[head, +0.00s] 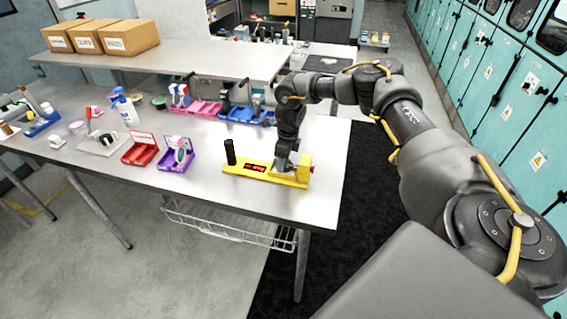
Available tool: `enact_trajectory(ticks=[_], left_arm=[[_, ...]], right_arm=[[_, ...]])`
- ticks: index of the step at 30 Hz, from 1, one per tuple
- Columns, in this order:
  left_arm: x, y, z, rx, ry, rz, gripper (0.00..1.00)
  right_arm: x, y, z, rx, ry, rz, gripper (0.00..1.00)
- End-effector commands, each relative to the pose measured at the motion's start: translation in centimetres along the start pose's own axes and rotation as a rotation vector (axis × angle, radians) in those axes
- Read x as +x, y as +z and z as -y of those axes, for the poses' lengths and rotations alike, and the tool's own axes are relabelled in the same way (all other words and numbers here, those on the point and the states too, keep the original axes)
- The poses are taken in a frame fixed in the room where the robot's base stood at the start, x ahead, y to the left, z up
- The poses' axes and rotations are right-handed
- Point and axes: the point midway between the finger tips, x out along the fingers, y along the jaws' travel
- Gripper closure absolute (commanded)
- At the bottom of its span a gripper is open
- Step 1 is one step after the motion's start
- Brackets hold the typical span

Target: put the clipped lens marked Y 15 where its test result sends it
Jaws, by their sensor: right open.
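A yellow test device (237,168) lies near the right end of the table, with a small lit red display (256,167) and a black upright cylinder (230,152) on its left end. My right gripper (285,168) points down over the right part of this device, open. I cannot tell whether a lens sits under or between its fingers. No marking Y 15 can be read in this view. A red open box (139,152) and a purple open box (177,164) stand to the left of the device. A round item shows at the purple box. My left gripper is not in view.
Pink (205,108) and blue (240,117) trays with upright items stand behind the device. A spray bottle (126,110) and small items fill the table's left. Cardboard boxes (129,37) sit on the back bench. The table's front strip is clear.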

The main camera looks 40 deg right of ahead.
Motion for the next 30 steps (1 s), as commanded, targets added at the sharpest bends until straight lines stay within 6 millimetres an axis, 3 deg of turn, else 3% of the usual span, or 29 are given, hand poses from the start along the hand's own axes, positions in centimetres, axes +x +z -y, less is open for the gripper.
enact_trajectory(ticks=[4, 15, 23, 30], left_arm=[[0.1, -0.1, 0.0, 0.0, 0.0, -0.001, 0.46], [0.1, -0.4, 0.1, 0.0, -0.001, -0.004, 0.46], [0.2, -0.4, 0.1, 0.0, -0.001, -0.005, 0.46], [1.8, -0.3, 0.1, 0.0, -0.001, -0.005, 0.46]], right_arm=[[0.0, 0.0, 0.0, 0.0, 0.0, 0.0, 0.49], [0.0, 0.0, 0.0, 0.0, 0.0, 0.0, 0.96], [-0.1, 0.0, 0.0, 0.0, 0.0, 0.001, 0.96], [-1.6, 0.3, 0.1, -0.001, -0.002, 0.005, 0.96]])
